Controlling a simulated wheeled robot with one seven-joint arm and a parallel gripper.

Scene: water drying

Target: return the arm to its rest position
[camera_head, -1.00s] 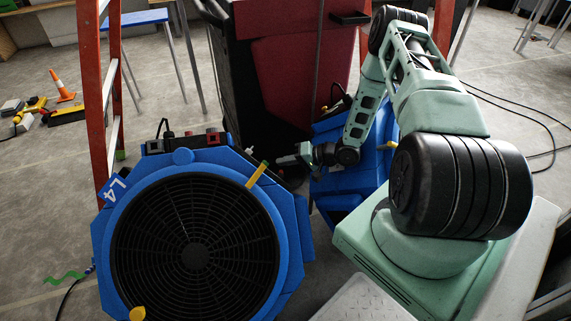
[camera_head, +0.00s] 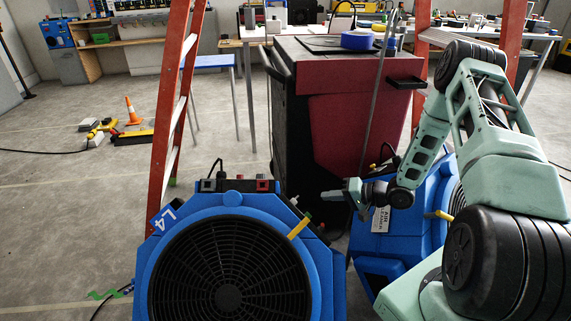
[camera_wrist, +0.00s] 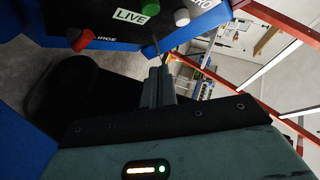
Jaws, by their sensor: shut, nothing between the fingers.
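My gripper (camera_head: 340,196) is at the end of my pale green arm, which bends over from the right side of the head view. It is in the air between the two blue fans, in front of the dark red cart. In the wrist view my gripper (camera_wrist: 160,82) has its two fingers together with nothing between them.
A blue fan (camera_head: 160,270) marked L4 stands at the front, and a second blue fan (camera_head: 385,265) stands behind my arm. The dark red cart (camera_head: 355,135) is behind them. An orange ladder (camera_head: 168,135) stands at left. Open floor (camera_head: 60,225) lies farther left.

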